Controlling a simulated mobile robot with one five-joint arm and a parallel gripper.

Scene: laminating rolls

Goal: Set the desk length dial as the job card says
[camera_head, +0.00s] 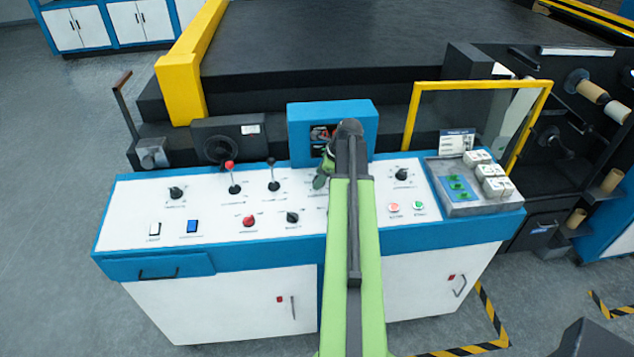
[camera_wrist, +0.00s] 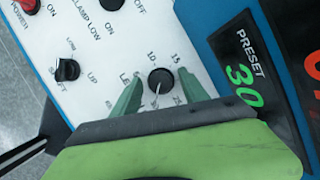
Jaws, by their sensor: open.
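The dial (camera_wrist: 161,81) is a round black knob with a white pointer line, on the white panel in the wrist view. Its line points down and slightly left in the picture. Marks 10 and 15 show above it; other marks and its name are partly covered. My gripper (camera_wrist: 160,74) is open, with one green fingertip on each side of the dial; I cannot tell whether they touch it. In the head view my gripper (camera_head: 323,174) is over the desk, and my arm hides the dial. A card (camera_head: 457,142), perhaps the job card, stands at the right, too small to read.
A display (camera_wrist: 240,75) beside the dial reads PRESET 30 in green, with part of a red display beyond. Another black knob (camera_wrist: 67,70) is at the left. The desk (camera_head: 130,223) also bears levers, switches and a grey tray (camera_head: 462,209).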

